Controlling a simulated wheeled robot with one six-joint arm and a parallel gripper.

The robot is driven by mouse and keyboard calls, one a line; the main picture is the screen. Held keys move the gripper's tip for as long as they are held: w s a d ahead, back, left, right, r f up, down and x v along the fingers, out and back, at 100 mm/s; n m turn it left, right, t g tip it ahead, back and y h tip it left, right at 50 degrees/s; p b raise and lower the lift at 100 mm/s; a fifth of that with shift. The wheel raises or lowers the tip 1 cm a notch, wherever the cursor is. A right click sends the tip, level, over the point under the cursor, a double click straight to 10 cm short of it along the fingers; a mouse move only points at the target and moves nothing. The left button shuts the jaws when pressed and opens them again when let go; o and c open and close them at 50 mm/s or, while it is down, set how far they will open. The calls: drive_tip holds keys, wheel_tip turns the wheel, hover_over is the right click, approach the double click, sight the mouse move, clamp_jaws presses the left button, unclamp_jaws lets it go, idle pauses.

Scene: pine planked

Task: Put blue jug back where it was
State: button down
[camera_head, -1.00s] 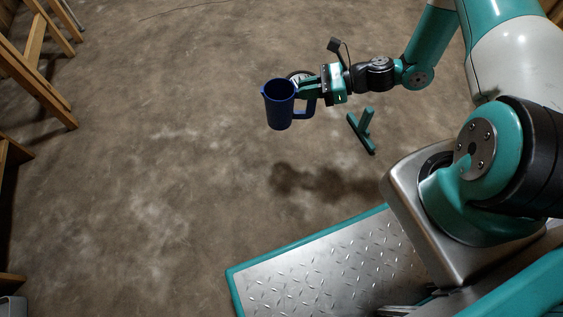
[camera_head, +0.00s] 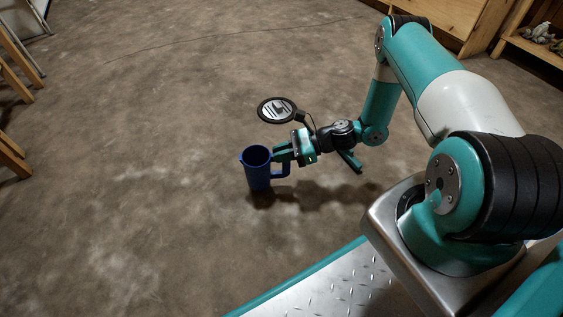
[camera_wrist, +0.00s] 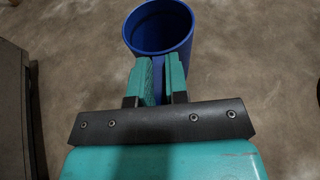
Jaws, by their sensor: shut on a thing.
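The blue jug (camera_head: 258,172) hangs upright over the brown floor, in the middle of the head view. Its base is close to its dark shadow; I cannot tell whether it touches the floor. My gripper (camera_head: 281,154) is on its right side, shut on its handle. In the wrist view the jug (camera_wrist: 160,28) shows its open round mouth, and the fingers (camera_wrist: 159,78) close on the handle from below in the picture. The jug's inside looks empty.
A teal piece (camera_head: 350,161) shows partly behind my wrist. Wooden furniture stands at the left edge (camera_head: 12,155), with a wooden cabinet (camera_head: 440,20) at the back right. The floor left of the jug is clear.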

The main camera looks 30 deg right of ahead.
drive_tip(key=shift+f+b, duration=0.5)
drive_tip(key=shift+f, duration=0.9)
drive_tip(key=c, duration=1.1)
unclamp_jaws()
drive_tip(key=shift+r, duration=0.15)
